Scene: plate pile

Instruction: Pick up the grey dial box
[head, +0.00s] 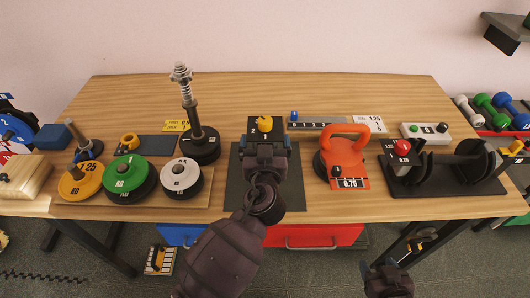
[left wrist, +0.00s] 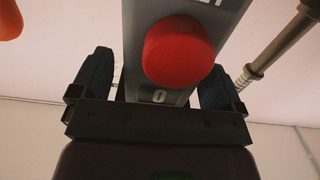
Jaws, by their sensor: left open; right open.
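In the left wrist view the box (left wrist: 134,45) shows a grey face with a big red knob and a "0". My left gripper (head: 265,143) is open at the box's near side, its fingers on either side of it. In the left wrist view gaps show beside both fingers. In the head view it hides the box's front. My right gripper (head: 386,266) is open and empty, low in front of the table.
A spring-topped pole (head: 188,105) stands left of the box, behind weight plates (head: 124,172). An orange kettlebell (head: 345,148) stands close on the right. The table's back (head: 290,88) is mostly clear.

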